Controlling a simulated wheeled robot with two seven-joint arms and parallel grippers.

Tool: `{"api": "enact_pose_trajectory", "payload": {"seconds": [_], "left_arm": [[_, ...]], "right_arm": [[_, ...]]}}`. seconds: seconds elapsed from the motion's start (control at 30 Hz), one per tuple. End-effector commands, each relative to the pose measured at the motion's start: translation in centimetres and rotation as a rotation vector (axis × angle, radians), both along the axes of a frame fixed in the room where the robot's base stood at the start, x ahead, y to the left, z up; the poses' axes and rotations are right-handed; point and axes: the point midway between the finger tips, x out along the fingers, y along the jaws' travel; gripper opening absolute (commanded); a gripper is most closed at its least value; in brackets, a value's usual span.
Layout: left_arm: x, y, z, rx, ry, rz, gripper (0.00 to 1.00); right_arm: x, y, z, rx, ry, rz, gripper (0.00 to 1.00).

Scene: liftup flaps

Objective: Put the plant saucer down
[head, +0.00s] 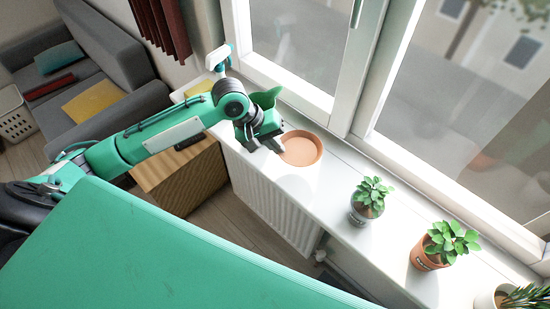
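The plant saucer (301,149) is a round, shallow terracotta dish, and it looks empty. It is over the white windowsill (330,188), near the window frame, and looks about level. I cannot tell for certain whether its underside rests on the sill. My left gripper (264,145) is at the saucer's left rim, with its dark fingers pointing down. A gap shows between the fingers, and the right-hand one overlaps or touches the rim. My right gripper is not in view.
A leafy plant in a grey pot (365,205), one in a terracotta pot (432,258) and one in a white pot (490,299) stand along the sill to the right. The sill between saucer and grey pot is clear. A radiator (275,205) is below.

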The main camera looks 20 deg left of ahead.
Motion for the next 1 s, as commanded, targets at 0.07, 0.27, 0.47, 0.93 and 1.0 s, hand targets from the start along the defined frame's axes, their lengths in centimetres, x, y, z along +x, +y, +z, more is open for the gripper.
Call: {"api": "enact_pose_trajectory", "payload": {"seconds": [0.07, 0.27, 0.47, 0.93, 1.0], "left_arm": [[0.0, 0.0, -1.6, 0.0, 0.003, 0.002, 0.0], [0.1, 0.0, -3.6, -0.001, -0.001, 0.0, 0.0], [0.0, 0.1, -5.6, 0.0, 0.002, 0.001, 0.0], [0.0, 0.1, -8.1, -0.001, -0.001, 0.0, 0.0], [0.0, 0.1, -8.2, 0.0, -0.001, 0.0, 0.09]], "right_arm": [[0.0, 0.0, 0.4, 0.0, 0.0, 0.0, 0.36], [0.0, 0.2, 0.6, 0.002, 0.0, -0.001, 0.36], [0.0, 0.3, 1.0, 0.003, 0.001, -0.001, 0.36], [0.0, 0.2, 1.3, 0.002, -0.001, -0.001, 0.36], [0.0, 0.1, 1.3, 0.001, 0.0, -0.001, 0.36]]}}
